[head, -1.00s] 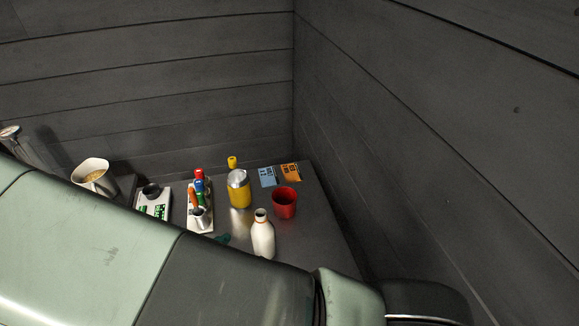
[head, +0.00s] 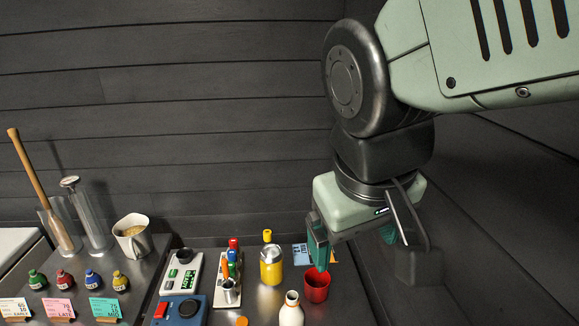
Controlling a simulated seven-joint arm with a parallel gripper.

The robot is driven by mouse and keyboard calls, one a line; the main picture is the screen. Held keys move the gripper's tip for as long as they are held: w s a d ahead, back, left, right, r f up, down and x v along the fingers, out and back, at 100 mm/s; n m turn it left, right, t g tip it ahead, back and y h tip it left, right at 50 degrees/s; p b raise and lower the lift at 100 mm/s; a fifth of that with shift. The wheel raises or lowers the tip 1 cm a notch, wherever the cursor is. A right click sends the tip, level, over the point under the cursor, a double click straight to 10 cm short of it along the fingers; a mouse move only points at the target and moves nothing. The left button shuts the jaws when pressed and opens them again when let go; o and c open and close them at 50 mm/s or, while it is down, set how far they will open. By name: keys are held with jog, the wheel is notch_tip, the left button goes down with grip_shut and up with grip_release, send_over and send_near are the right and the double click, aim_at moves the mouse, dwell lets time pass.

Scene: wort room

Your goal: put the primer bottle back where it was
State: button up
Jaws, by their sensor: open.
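A white bottle (head: 291,310) with an open, orange-ringed neck stands upright on the dark table, cut by the bottom edge of the head view. No label reads clearly, so I cannot tell for sure that it is the primer bottle. An orange disc like a cap (head: 241,321) lies to its left. My gripper (head: 354,256) hangs above the right part of the table, by the red cup (head: 316,286), with its teal fingers apart and nothing seen between them. One finger overlaps the cup's rim in the picture; I cannot tell whether they touch.
A yellow canister with a silver lid (head: 271,266) stands left of the cup. Walls close the back and right.

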jog(key=s+r, duration=0.1)
jog(key=r+m+t, duration=0.1)
jog(key=s+r+m+t+y, duration=0.1)
jog(key=r, duration=0.1)
jog(key=shift+s+d, duration=0.1)
jog(key=shift+s, duration=0.2)
